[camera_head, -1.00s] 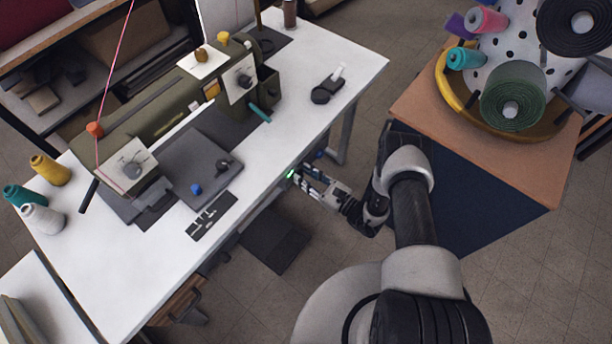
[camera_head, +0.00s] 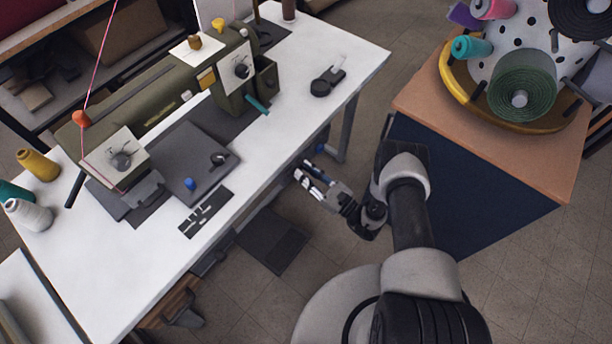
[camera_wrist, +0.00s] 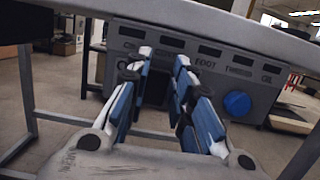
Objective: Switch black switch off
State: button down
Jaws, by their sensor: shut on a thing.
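A grey control panel (camera_wrist: 262,98) hangs under the table edge in the wrist view, with small dark labelled windows and a blue knob (camera_wrist: 237,103) at its right. My gripper (camera_wrist: 160,75) is at the panel's face, left of the blue knob, its blue-padded fingers on either side of a dark part that I take to be the black switch (camera_wrist: 157,90). The fingers are shut on it and hide much of it; its position cannot be read. In the head view my gripper (camera_head: 306,174) is low beside the table's front edge; the panel is hidden under the tabletop there.
The white table (camera_head: 150,268) carries an olive sewing machine (camera_head: 150,100), thread spools (camera_head: 38,165) and a small black tool (camera_head: 327,82). A wooden-topped cabinet (camera_head: 480,140) with a yellow-rimmed tray (camera_head: 455,85) stands right of my arm. Floor is open between them.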

jog(key=c, duration=1.4)
grip_release()
jog(key=v, duration=1.2)
jog(key=shift+w, duration=0.1)
